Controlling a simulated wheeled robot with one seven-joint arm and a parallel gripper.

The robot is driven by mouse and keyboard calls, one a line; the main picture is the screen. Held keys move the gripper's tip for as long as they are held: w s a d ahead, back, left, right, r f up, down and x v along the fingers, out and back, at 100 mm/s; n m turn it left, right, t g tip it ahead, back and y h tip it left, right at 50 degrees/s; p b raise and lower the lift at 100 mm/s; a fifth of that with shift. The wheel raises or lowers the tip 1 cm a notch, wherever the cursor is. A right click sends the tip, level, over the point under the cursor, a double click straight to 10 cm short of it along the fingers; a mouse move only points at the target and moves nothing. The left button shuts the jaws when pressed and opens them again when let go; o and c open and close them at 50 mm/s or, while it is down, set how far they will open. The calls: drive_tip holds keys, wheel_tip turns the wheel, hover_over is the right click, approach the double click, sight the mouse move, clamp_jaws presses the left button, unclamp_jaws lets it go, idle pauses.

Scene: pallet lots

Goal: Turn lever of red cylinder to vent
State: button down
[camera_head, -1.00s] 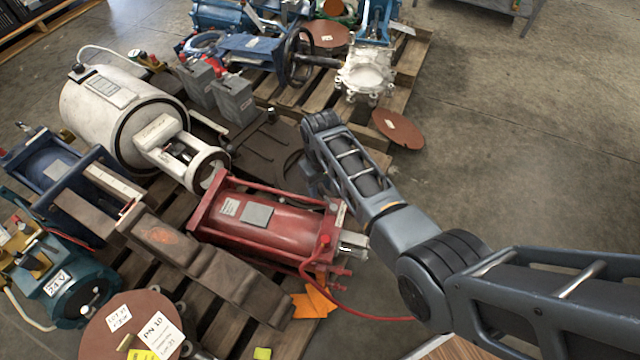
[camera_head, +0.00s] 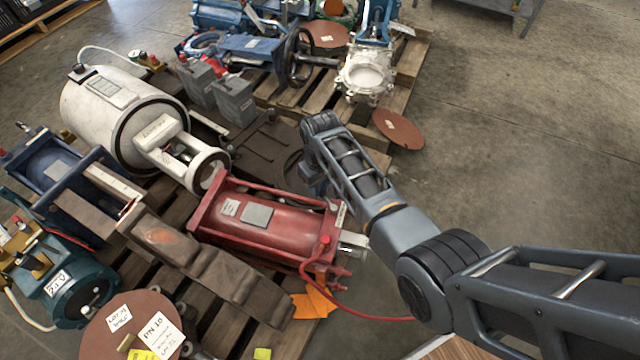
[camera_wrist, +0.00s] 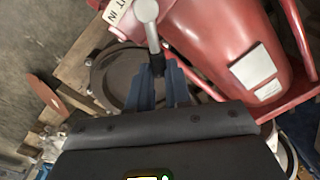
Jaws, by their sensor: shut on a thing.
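The red cylinder (camera_head: 285,228) lies on a wooden pallet in the middle of the head view, with a red hose at its near right end. Its smooth red side also fills the upper right of the wrist view (camera_wrist: 205,35). A lever (camera_wrist: 152,38) with a silver round hub stands out beside it in the wrist view. My gripper (camera_wrist: 158,73) has its blue fingers shut on the lever's dark outer end. A white label (camera_wrist: 117,12) ending in "T IN" is beside the hub. In the head view my arm hides the lever and fingers.
A dark round flange (camera_wrist: 108,75) lies below the lever in the wrist view. A white cylinder (camera_head: 115,115) and a rusty brown bar (camera_head: 205,262) lie close to the red cylinder. Blue valves crowd the far pallet. Concrete floor (camera_head: 530,130) at right is open.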

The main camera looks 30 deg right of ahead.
drive_tip(key=shift+s+a+n+p, duration=0.3)
drive_tip(key=shift+a+n+p, duration=0.35)
drive_tip(key=shift+n, duration=0.6)
drive_tip(key=shift+s+a+n+p, duration=0.3)
drive_tip(key=shift+a+n+p, duration=0.3)
drive_tip(key=shift+n, duration=0.7)
drive_tip(key=shift+s+a+n+p, duration=0.3)
drive_tip(key=shift+a+n+p, duration=0.35)
drive_tip(key=shift+n, duration=0.6)
drive_tip(key=c, duration=1.1)
unclamp_jaws()
drive_tip(key=shift+o, duration=0.2)
wheel_tip(320, 180, up, 8)
drive_tip(key=p, duration=0.3)
